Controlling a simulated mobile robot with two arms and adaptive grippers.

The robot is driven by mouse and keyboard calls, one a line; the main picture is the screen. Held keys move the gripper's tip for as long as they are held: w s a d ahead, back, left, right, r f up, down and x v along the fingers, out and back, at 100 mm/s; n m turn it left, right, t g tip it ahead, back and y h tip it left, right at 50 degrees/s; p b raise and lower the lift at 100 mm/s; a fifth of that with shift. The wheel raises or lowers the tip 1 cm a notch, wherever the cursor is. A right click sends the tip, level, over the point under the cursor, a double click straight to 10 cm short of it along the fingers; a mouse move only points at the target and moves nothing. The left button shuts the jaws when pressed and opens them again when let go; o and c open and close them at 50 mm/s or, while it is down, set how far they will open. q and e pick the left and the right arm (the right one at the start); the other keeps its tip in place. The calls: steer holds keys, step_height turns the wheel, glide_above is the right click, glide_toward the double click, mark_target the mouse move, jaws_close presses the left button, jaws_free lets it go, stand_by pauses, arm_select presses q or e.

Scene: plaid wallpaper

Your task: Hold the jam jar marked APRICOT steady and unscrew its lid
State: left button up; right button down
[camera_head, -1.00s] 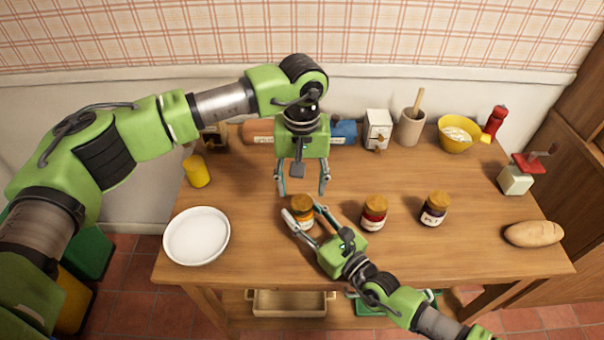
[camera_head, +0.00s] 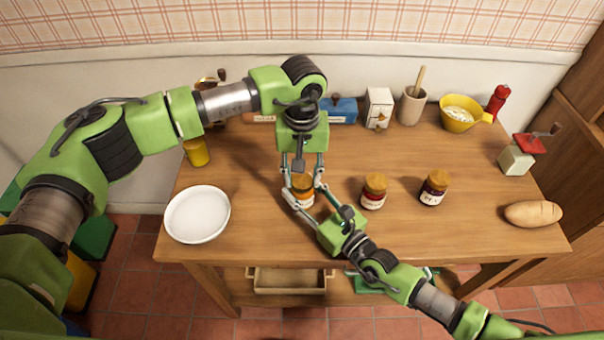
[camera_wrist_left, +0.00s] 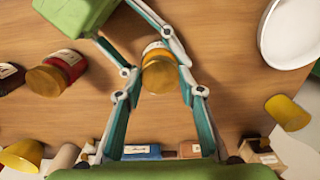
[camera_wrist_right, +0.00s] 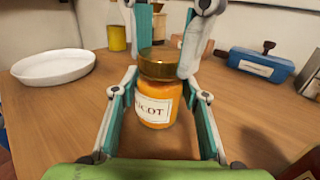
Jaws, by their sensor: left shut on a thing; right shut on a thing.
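The apricot jar (camera_wrist_right: 155,104) has orange contents and a gold lid (camera_wrist_right: 166,66). Its white label, partly hidden, shows "ICOT" in the right wrist view. It stands upright on the table, and in the head view the grippers partly cover it. My right gripper (camera_wrist_right: 160,110) is shut on the jar's body from the near right side. My left gripper (camera_wrist_left: 160,75) comes down from above and is shut on the lid, which is still on the jar. A red-jam jar (camera_head: 373,192) and a dark-jam jar (camera_head: 433,188), both gold-lidded, stand to the right.
A white plate (camera_head: 197,214) lies at the table's left. A loaf (camera_head: 532,214) lies front right. The table's front middle is clear.

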steer(key=shift+f, duration=0.1)
arm_select(q)
steer(key=n, duration=0.8)
steer(key=shift+n, duration=0.3)
steer(key=n, duration=0.5)
steer(key=shift+n, duration=0.3)
steer(key=n, duration=0.3)
steer(key=shift+s, duration=0.1)
steer(key=n, duration=0.5)
steer(key=shift+n, duration=0.4)
steer(key=n, duration=0.3)
steer(key=shift+n, duration=0.4)
steer(key=n, duration=0.3)
steer(key=shift+n, duration=0.4)
steer(key=n, duration=0.5)
steer(key=shift+r, duration=0.1)
